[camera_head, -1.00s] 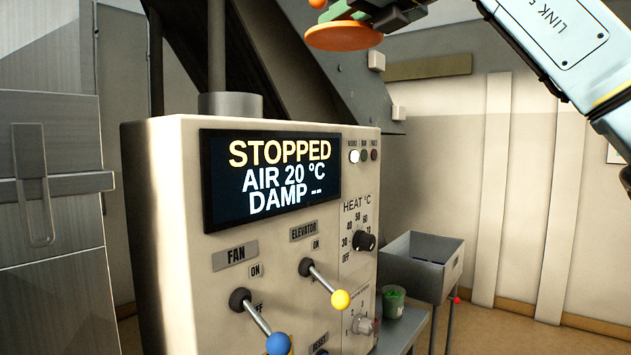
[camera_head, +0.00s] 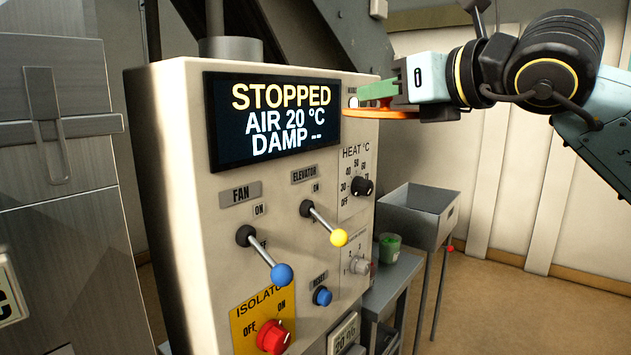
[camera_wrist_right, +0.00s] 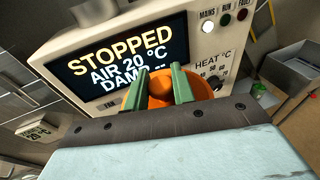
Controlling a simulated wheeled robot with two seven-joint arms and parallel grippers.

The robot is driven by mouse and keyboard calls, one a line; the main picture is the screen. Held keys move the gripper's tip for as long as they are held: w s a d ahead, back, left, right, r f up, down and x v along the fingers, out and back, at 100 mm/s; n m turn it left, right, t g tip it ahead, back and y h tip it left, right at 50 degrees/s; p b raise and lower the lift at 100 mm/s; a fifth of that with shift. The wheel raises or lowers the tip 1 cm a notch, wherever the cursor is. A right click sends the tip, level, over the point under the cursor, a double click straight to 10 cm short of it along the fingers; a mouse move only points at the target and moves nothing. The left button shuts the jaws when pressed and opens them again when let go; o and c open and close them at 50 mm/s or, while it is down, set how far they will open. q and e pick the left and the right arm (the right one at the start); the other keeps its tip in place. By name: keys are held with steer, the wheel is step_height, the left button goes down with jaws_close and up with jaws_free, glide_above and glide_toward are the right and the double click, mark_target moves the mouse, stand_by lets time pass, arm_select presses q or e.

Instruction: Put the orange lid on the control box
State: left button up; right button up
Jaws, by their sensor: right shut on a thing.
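The cream control box (camera_head: 180,200) fills the middle of the head view, with its STOPPED screen (camera_head: 272,122), levers and knobs facing me. My right gripper (camera_head: 378,95) is shut on the orange lid (camera_head: 385,114) and holds it level in front of the box's upper right corner, over the indicator lights. In the right wrist view the green fingers pinch the lid's round orange knob (camera_wrist_right: 161,88), and the lid's disc (camera_wrist_right: 197,89) shows around them, in front of the screen's lower right. I cannot tell whether the lid touches the box. My left gripper is out of view.
A grey bin on legs (camera_head: 440,225) stands right of the box. A green cup (camera_head: 389,247) sits on a small side table (camera_head: 395,280) close to the box. A round grey pipe (camera_head: 231,48) rises from the box top. A metal cabinet (camera_head: 60,180) is at left.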

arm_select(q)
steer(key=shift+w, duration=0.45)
arm_select(e)
steer(key=s+d+f, duration=0.3)
steer(key=f, duration=1)
steer(key=s+d+f+m+t+h, duration=0.1)
steer(key=s+d+f, duration=0.2)
steer(key=f, duration=1)
steer(key=s+d+f+m+h, duration=0.1)
steer(key=d+f, duration=0.4)
steer(key=f, duration=0.8)
steer(key=shift+s+d+f, duration=0.15)
steer(key=shift+s+f, duration=0.25)
steer(key=shift+s, duration=0.5)
steer(key=shift+s, duration=0.35)
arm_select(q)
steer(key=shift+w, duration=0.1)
